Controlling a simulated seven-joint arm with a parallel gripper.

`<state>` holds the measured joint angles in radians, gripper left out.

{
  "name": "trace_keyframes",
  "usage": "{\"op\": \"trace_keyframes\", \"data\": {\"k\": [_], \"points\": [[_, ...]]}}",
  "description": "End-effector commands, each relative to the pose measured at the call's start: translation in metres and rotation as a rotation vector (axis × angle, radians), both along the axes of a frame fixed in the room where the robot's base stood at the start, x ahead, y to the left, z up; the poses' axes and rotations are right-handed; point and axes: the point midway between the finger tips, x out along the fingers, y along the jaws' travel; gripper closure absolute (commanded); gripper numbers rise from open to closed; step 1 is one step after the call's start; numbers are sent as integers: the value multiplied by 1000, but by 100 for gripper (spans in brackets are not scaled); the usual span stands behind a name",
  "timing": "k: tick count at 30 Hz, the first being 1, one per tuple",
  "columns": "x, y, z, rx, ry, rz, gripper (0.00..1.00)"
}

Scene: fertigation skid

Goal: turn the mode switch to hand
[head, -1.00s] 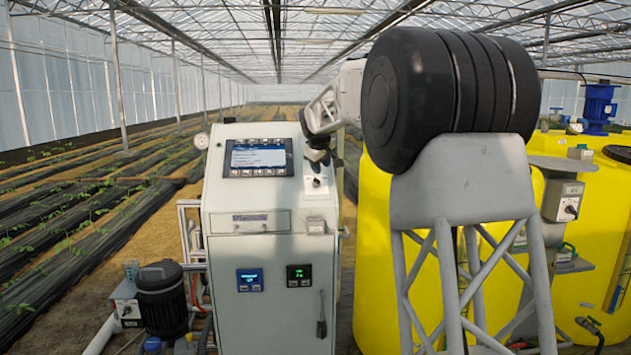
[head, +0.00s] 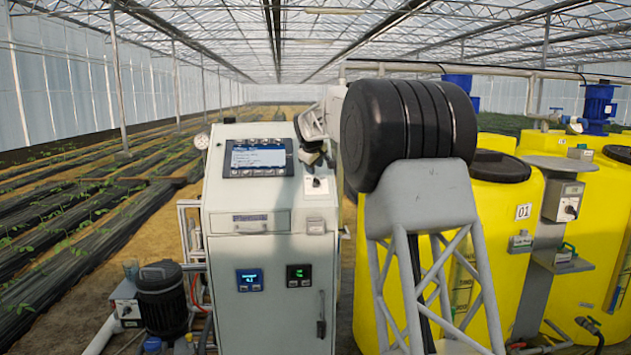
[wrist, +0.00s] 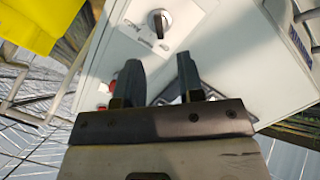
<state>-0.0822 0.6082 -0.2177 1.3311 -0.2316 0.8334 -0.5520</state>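A black rotary switch (wrist: 158,22) on a white label plate sits on the pale cabinet's sloped top panel, at the upper middle of the wrist view. In the head view the switch (head: 316,182) is small, right of the screen. My gripper (wrist: 160,72) is open and empty. Its two dark fingers point toward the switch, with a gap between fingertips and knob. In the head view my gripper (head: 313,158) hovers above and behind the switch, partly against the screen's right edge.
The control cabinet (head: 263,255) carries a screen (head: 257,158) left of the switch. A red part (wrist: 103,88) shows near the left finger. Yellow tanks (head: 500,240) stand at right. Another box with a knob (head: 564,202) is mounted there.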

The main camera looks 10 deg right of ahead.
Motion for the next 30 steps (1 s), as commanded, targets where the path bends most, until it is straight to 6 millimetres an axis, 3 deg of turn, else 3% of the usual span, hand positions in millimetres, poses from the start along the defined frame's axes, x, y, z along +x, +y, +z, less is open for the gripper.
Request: {"op": "trace_keyframes", "data": {"k": [30], "points": [[43, -9, -61, 0, 0, 0, 65]]}}
